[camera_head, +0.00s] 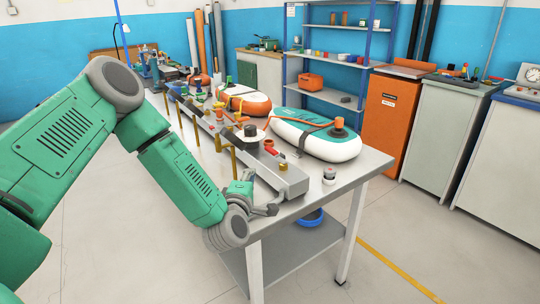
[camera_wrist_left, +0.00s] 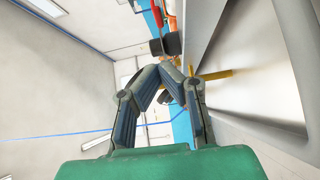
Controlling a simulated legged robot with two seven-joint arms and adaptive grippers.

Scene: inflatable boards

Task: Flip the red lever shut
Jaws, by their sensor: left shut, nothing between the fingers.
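A red part (camera_wrist_left: 157,14), which looks like the lever, shows at the top edge of the left wrist view, above a dark cylindrical knob. It is cut off by the frame, so its full position is hidden. My left gripper (camera_head: 276,203) is beside the near end of the manifold, at the table's left edge. Its fingertips (camera_wrist_left: 168,64) come together with nothing between them, apart from the red part. My right gripper is not in view.
A white and teal inflatable board (camera_head: 318,146) lies right of the manifold, with an orange and white one (camera_head: 243,101) behind. A small round gauge-like item (camera_head: 329,175) sits at the table's near right.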

